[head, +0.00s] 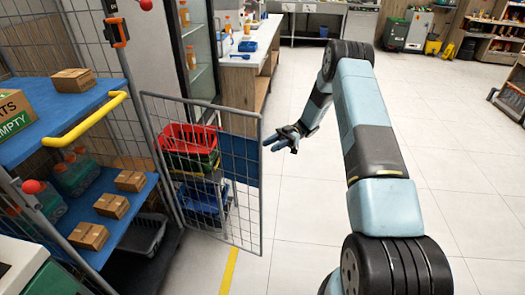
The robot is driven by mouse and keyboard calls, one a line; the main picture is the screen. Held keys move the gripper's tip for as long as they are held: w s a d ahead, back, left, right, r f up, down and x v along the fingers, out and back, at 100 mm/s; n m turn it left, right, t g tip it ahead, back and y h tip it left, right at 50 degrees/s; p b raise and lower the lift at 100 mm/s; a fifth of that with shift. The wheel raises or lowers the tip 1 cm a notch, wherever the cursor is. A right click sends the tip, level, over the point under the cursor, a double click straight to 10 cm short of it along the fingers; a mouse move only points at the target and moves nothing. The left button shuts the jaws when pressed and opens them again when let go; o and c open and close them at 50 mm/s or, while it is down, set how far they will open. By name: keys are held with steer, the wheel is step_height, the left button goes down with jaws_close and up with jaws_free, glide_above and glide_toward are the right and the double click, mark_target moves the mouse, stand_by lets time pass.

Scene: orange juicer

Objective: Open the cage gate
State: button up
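The cage gate (260,190) is a grey wire-mesh panel in the middle left of the head view. Its left edge is beside the post of the cage (136,100), and the panel stands out from there into the aisle, so it looks swung open. My gripper (279,142) is just right of the gate's free right edge, at about its upper-middle height. Its fingers look spread and hold nothing that I can see. A small gap seems to show between the fingers and the gate frame, but contact is hard to judge.
Stacked red, green and blue crates (190,137) show through the mesh. Left is a blue-shelved rack with cardboard boxes (88,235) and a yellow bar (88,120). The tiled floor (300,215) right of the gate is clear.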

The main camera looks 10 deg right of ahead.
steer(key=shift+v, duration=2.25)
steer(key=shift+a, duration=0.1)
